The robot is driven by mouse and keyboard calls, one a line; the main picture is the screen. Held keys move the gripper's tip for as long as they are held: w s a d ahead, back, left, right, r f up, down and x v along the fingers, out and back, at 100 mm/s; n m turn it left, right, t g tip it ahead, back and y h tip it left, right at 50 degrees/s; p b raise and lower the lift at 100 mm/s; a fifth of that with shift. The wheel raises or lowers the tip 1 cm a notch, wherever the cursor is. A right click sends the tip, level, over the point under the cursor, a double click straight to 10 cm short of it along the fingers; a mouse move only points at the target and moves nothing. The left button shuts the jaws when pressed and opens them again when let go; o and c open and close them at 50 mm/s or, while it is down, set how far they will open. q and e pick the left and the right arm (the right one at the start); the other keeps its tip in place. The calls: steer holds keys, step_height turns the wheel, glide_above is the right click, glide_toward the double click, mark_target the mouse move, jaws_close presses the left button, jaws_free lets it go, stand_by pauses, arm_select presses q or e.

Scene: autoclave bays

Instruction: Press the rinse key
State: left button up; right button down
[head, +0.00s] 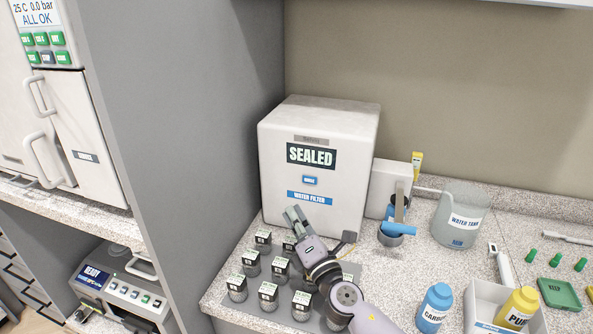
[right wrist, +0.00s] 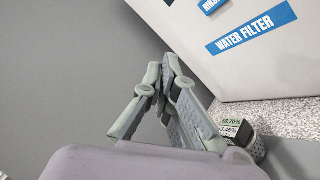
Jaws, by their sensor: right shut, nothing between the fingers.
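The rinse key (head: 310,180) is a small blue key on the front of the white water filter box (head: 345,160), below a dark panel reading SEALED (head: 312,155) and above the blue WATER FILTER label. In the right wrist view, a blue label beginning "RINS" (right wrist: 212,4) is cut off at the top edge. My right gripper (head: 295,214) is shut and empty, in front of the box, lower and left of the key in the head view. In the right wrist view its fingertips (right wrist: 161,72) show against the grey wall, left of the box. My left gripper is out of view.
A grey partition (head: 190,130) rises on the left. A water tank (head: 460,215), a blue bottle (head: 435,308) and a white bin (head: 480,298) are to the right.

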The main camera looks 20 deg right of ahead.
mark_target(310, 180)
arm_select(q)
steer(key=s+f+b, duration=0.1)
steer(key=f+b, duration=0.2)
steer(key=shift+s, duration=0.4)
arm_select(e)
steer(key=w+d, duration=0.1)
steer(key=w, duration=0.1)
steer(key=w+d, duration=0.2)
steer(key=w, duration=0.1)
steer(key=w+d, duration=0.1)
steer(key=w, duration=0.1)
steer(key=shift+w+d+r, duration=0.15)
steer(key=shift+d+r, duration=0.2)
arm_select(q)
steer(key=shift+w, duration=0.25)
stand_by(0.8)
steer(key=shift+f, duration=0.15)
arm_select(e)
steer(key=shift+w+d, duration=0.1)
steer(key=shift+w, duration=0.05)
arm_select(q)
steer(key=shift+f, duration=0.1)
arm_select(e)
steer(key=shift+w+d, duration=0.15)
steer(key=shift+w, duration=0.05)
